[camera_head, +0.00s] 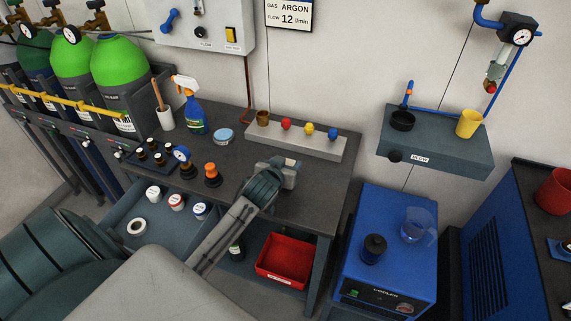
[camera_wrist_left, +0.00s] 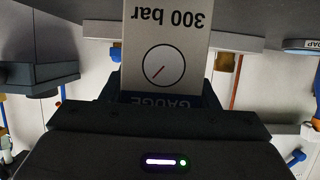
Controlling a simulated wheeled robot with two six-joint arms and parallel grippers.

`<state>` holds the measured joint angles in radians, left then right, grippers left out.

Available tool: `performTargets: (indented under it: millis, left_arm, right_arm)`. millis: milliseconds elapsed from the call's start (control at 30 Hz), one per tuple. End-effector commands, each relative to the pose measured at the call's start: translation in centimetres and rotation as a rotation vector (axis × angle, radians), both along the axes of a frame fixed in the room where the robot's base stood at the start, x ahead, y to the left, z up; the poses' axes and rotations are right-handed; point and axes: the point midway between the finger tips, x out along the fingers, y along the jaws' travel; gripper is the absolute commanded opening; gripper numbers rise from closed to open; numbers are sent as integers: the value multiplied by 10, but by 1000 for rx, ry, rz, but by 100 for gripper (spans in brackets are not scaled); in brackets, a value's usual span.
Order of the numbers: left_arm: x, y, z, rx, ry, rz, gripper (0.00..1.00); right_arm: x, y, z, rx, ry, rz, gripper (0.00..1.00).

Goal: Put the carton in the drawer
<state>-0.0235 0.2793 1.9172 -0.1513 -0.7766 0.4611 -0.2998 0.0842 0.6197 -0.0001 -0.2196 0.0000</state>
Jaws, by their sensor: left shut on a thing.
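A white carton (camera_wrist_left: 165,45) with a dial picture, "300 bar" and a dark "GAUGE" band sits between the jaws of my left gripper (camera_wrist_left: 165,105) in the left wrist view, its print upside down. In the head view my left gripper (camera_head: 283,172) is over the right part of the dark workbench; the carton is hard to tell apart from it there. The open drawer (camera_head: 118,213) under the bench is to the left of the gripper, and holds several small jars and a white tape roll (camera_head: 136,226). My right gripper is not in view.
On the bench (camera_head: 240,150) stand a spray bottle (camera_head: 194,112), a rack of small bottles (camera_head: 150,158), gauge pieces and a strip with coloured knobs (camera_head: 300,138). A red bin (camera_head: 285,260) is below the bench. The drawer has bare floor around its jars.

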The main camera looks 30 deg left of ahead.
Motion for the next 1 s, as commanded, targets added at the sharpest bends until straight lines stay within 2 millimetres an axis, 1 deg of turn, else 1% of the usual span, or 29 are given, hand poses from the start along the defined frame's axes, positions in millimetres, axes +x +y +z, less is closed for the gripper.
performTargets:
  millis: [33, 133, 467, 500, 600, 833, 933, 1000]
  left_arm:
    - [0, 0, -4, -1, 1, 0, 28]
    - [0, 0, -11, -1, -1, -1, 28]
    - [0, 0, -15, -1, -2, -1, 28]
    - [0, 0, -15, -1, -1, 0, 58]
    - [0, 0, -15, -1, -1, 0, 76]
    - [0, 0, -15, -1, -1, 0, 76]
    - [0, 0, -11, -1, -2, -1, 76]
    - [-6, -1, -11, 0, -2, -1, 76]
  right_arm:
    - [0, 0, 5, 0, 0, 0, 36]
    - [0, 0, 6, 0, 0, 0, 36]
    - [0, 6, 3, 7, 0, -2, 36]
    - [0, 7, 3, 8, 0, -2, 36]
    - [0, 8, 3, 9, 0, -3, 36]
    - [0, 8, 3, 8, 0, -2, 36]
    - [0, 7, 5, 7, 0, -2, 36]
    - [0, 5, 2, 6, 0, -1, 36]
